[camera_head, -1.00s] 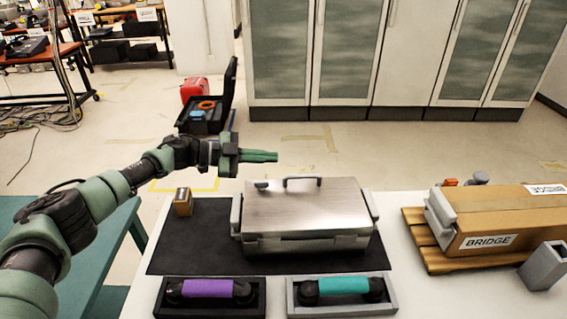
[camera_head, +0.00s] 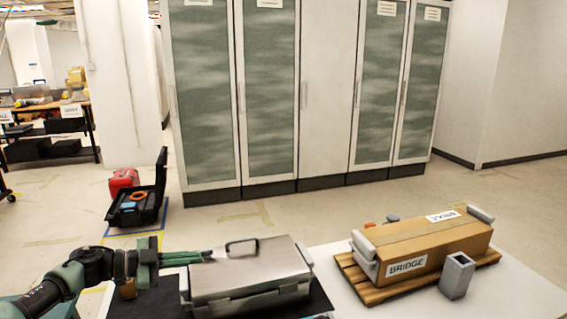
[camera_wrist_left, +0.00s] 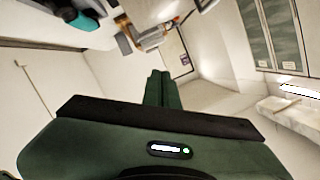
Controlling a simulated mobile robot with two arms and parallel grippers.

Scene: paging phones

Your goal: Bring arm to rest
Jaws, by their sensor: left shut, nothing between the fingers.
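My left arm comes in from the lower left in the head view. Its gripper (camera_head: 183,258) is shut and empty, with the green fingers together, pointing right. In the picture the fingertips end beside the metal case's handle; I cannot tell the gap in depth. In the left wrist view the closed fingers (camera_wrist_left: 163,88) point away from the camera with nothing between them. The silver metal case (camera_head: 250,272) with a dark handle sits shut on the black mat (camera_head: 318,300). My right gripper is not in view.
Right of the case, a cardboard box marked BRIDGE (camera_head: 425,250) lies on a wooden pallet (camera_head: 372,292), with a grey open holder (camera_head: 457,276) beside it. An open black toolbox (camera_head: 135,208) stands on the floor. Tall cabinets (camera_head: 300,90) line the back.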

